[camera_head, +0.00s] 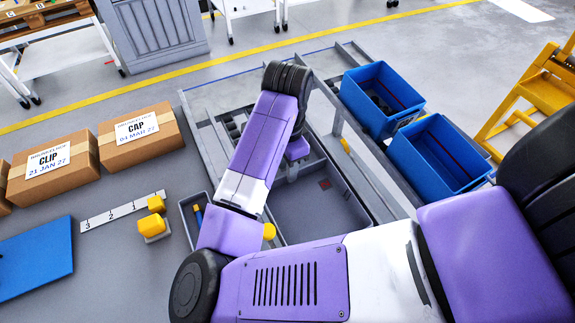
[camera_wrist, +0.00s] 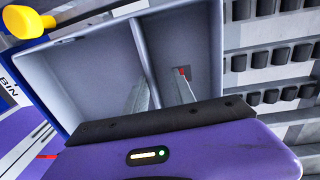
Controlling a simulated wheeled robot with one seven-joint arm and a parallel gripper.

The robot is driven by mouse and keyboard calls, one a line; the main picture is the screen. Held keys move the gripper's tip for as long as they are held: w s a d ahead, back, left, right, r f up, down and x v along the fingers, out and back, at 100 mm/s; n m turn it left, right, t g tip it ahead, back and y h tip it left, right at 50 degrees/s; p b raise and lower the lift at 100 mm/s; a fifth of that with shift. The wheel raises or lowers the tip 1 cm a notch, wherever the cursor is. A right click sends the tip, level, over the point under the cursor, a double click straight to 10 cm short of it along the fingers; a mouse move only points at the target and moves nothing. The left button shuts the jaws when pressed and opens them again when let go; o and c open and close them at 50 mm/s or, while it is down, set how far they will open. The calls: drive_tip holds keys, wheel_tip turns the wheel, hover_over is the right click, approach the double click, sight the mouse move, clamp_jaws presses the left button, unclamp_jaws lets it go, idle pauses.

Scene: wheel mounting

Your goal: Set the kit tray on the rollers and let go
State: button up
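The grey kit tray (camera_head: 345,208) lies below my gripper in the head view, beside the conveyor frame. In the wrist view the kit tray (camera_wrist: 90,75) shows two compartments split by a divider, with a small red patch on the floor of the right one. My gripper (camera_wrist: 164,78) points down into the tray, with one thin finger on each side of the divider and a visible gap between them. In the head view the arm hides the fingertips. The rollers (camera_wrist: 270,97) show as dark rows right of the tray. I cannot tell whether the tray rests on them.
Two blue bins (camera_head: 382,98) (camera_head: 436,155) stand right of the tray. Boxes marked CLIP (camera_head: 50,168) and CAP (camera_head: 140,136) stand at the left, near a numbered strip (camera_head: 122,211) and yellow blocks (camera_head: 154,216). A yellow stand (camera_head: 530,100) is at the far right.

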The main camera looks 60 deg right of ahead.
wheel_tip(320, 180, up, 5)
drive_tip(key=p, duration=0.4)
idle(0.6)
drive_tip(key=shift+r, duration=0.1)
idle(0.6)
wheel_tip(320, 180, up, 8)
drive_tip(key=shift+f, duration=0.2)
idle(0.3)
